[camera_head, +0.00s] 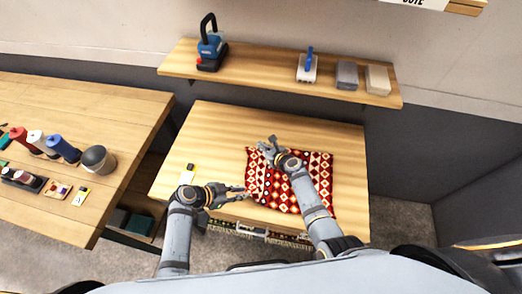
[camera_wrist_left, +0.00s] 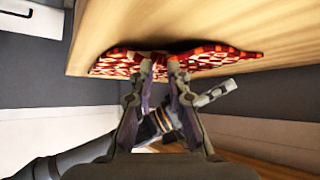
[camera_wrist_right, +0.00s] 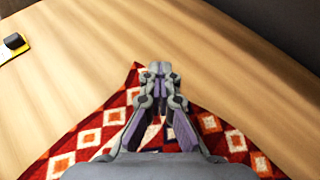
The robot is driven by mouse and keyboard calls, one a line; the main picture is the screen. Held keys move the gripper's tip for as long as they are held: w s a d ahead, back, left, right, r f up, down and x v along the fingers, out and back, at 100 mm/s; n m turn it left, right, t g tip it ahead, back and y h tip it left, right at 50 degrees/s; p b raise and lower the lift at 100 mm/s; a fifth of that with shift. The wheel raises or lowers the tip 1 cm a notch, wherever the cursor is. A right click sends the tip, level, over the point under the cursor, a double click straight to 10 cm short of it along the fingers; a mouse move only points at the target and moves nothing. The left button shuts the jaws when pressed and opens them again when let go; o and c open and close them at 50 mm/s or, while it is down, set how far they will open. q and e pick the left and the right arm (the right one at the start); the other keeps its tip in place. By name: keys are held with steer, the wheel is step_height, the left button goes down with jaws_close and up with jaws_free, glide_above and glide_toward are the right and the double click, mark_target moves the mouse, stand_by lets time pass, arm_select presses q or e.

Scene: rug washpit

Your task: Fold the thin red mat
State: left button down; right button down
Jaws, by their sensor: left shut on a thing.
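The thin red mat (camera_head: 318,172), patterned with white and dark diamonds, lies on the wooden table, its near edge towards me. My left gripper (camera_head: 242,189) is at the mat's near left side. In the left wrist view its fingers (camera_wrist_left: 161,62) are shut on the mat's edge, which bunches between the tips; the mat (camera_wrist_left: 215,58) sags on both sides. My right gripper (camera_head: 262,143) is over the mat's far left part. In the right wrist view its fingertips (camera_wrist_right: 158,68) are together beside a peaked mat corner; I see no cloth clearly between them.
The wooden table (camera_head: 225,125) is bare left of and behind the mat, except for a small yellow-and-black item (camera_head: 189,171). A shelf (camera_head: 270,72) behind holds a blue tool (camera_head: 211,50), a brush and blocks. A side table (camera_head: 60,105) at left carries spools and a dark bowl.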

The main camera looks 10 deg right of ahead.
arm_select(q)
steer(key=shift+s+r, duration=0.1)
arm_select(e)
steer(key=shift+s+r, duration=0.1)
steer(key=shift+r, duration=0.35)
steer(key=c, duration=2)
jaws_free()
steer(key=shift+c, duration=0.2)
steer(key=shift+o, duration=1.2)
steer(key=o, duration=0.9)
arm_select(q)
steer(key=c, duration=0.6)
jaws_free()
steer(key=shift+c, duration=0.2)
steer(key=shift+o, duration=0.6)
steer(key=o, duration=0.3)
